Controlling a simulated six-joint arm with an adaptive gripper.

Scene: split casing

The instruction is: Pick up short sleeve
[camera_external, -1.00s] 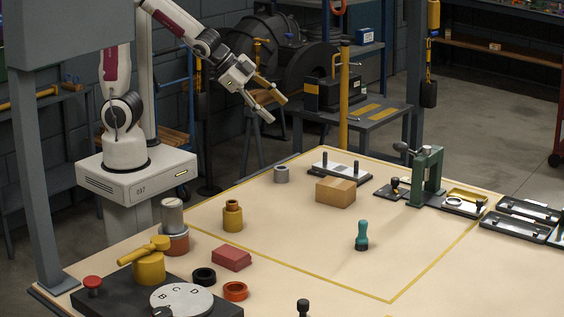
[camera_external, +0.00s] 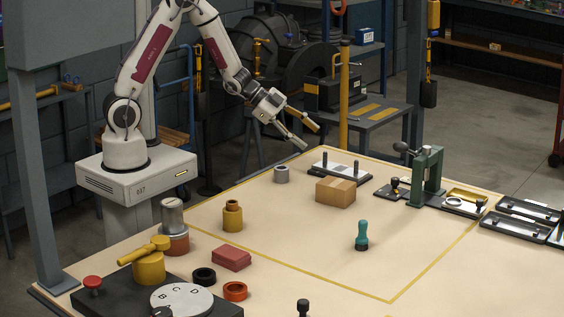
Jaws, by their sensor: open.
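A plate with two black pegs (camera_external: 339,171) and a cardboard box (camera_external: 335,192) stand right of the sleeve. A green press (camera_external: 428,175) stands farther right. A brass stepped part (camera_external: 232,215) stands to the front left. The outlined area's middle holds a teal-handled stamp (camera_external: 362,234).

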